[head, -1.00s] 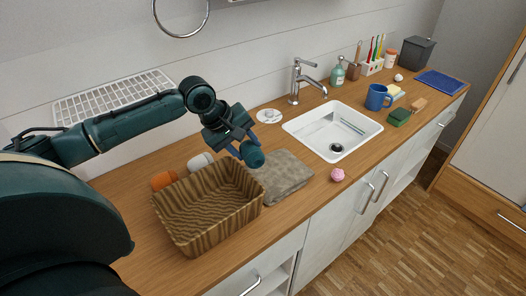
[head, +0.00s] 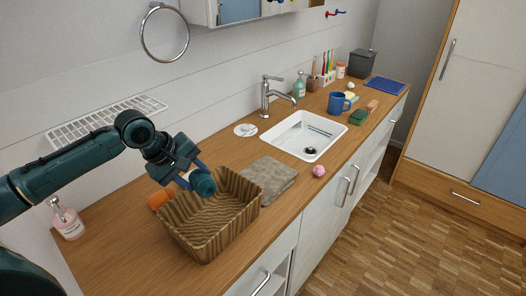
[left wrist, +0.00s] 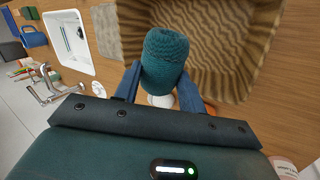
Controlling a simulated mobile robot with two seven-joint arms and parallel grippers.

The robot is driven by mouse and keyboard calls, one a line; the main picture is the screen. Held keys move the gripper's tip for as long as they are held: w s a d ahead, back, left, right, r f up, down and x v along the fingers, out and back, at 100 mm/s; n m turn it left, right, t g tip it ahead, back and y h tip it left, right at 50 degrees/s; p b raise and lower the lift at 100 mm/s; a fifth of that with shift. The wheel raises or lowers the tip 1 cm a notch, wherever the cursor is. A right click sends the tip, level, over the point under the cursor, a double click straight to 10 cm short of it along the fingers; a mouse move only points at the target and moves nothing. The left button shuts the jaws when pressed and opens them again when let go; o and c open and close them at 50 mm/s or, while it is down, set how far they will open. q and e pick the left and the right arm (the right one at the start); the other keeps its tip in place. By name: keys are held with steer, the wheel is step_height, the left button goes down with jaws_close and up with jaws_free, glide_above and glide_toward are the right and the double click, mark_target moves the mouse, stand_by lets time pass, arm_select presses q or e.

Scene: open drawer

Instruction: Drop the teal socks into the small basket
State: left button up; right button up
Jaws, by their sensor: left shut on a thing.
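The teal socks (head: 202,183) are a rolled knit bundle held between the fingers of my left gripper (head: 188,176). In the left wrist view the socks (left wrist: 164,58) sit between the two blue fingers of the gripper (left wrist: 160,85). The small basket (head: 226,233) is a brown, ribbed, open box on the wooden counter. The socks are at the basket's back left rim in the head view, and whether they are over its inside is hard to tell. In the left wrist view the basket (left wrist: 225,50) lies beyond the socks and looks empty. My right gripper is not in view.
An orange item (head: 159,199) stands behind the basket's left end, and a pink pump bottle (head: 68,222) is at the far left. A folded grey-brown towel (head: 268,178) lies right of the basket. The sink (head: 304,136) and a pink item (head: 319,171) are farther right.

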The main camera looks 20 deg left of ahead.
mark_target(196, 190)
arm_select(q)
step_height(196, 190, down, 5)
steer(key=shift+r+b, duration=0.2)
steer(key=shift+b, duration=0.75)
steer(key=shift+f+b, duration=0.3)
steer(key=shift+b, duration=0.15)
steer(key=shift+r, duration=0.15)
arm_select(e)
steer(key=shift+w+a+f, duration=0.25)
arm_select(q)
steer(key=o, duration=1.1)
steer(key=shift+c, duration=0.2)
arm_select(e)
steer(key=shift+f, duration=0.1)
arm_select(q)
steer(key=v, duration=1.3)
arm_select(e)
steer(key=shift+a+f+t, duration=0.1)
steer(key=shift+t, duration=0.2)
arm_select(q)
steer(key=shift+s, duration=0.15)
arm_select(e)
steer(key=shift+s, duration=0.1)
